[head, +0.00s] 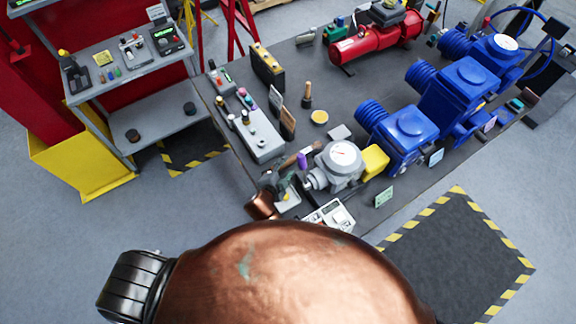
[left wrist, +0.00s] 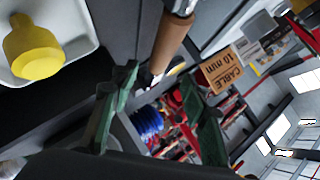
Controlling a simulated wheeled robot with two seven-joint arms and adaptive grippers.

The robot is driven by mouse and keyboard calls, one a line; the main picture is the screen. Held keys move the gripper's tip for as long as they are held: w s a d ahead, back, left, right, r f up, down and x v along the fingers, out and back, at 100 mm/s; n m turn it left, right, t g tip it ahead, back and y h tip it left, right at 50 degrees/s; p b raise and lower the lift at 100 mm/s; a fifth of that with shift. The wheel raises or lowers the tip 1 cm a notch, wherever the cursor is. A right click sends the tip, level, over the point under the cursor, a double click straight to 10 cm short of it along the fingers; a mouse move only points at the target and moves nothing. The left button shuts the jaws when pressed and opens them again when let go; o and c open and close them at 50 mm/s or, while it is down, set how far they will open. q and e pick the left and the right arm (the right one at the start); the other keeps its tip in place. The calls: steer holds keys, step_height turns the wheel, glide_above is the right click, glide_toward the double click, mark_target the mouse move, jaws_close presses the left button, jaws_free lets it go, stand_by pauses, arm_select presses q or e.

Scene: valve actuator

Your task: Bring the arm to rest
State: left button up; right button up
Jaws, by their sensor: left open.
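My left gripper (head: 276,182) is at the left front part of the grey workbench (head: 335,112), beside the grey gauge unit (head: 341,163). A copper-coloured part of my left arm (head: 262,205) is just in front of it, by the bench edge. In the left wrist view its two green fingers (left wrist: 160,80) stand apart with nothing held between them. A wooden handle (left wrist: 171,42) shows beyond the fingertips; I cannot tell whether it touches them. My right gripper is in neither view.
A grey tray with small knobs (head: 258,137) lies left of the gauge unit. Blue valve actuators (head: 405,128) stand to the right. A yellow knob (left wrist: 33,50) and a cardboard cable sign (left wrist: 224,70) show in the wrist view. Open floor (head: 200,215) lies left of the bench.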

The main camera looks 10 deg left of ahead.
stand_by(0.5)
